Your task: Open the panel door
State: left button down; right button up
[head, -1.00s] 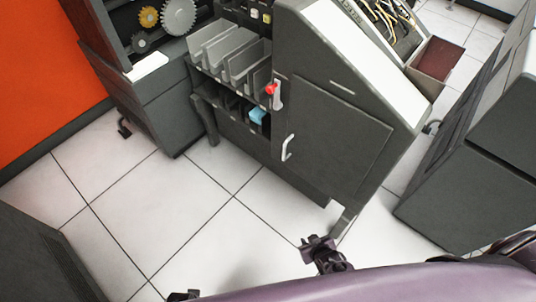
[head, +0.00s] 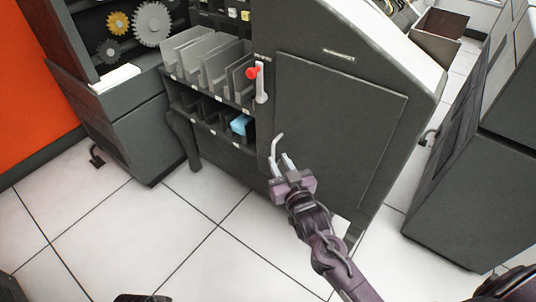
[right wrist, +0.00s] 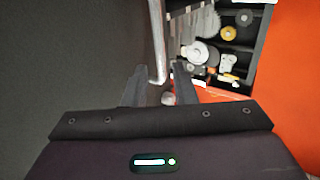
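The panel door (head: 335,130) is a flat dark grey panel on the side of a grey machine, and it looks shut. Its thin metal handle (head: 275,146) is at the left edge of the door. My right gripper (head: 281,162) is at the handle's lower end with its fingers apart. In the right wrist view, the handle (right wrist: 156,40) comes down between the two open fingertips (right wrist: 160,85). I cannot tell whether a finger touches it. My left gripper cannot be made out; only a dark sliver shows at the bottom edge of the head view.
A red-tipped lever (head: 261,85) sits above and left of the handle. Card slots (head: 215,75) and a blue item (head: 241,124) are left of the door. A dark grey cabinet (head: 455,175) stands at the right. The tiled floor (head: 150,225) in front is clear.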

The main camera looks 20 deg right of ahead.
aim_at(274, 152)
jog(key=w, duration=0.5)
jog(key=shift+a+b, duration=0.2)
jog(key=shift+b, duration=0.1)
jog(key=shift+f, duration=0.1)
grip_shut()
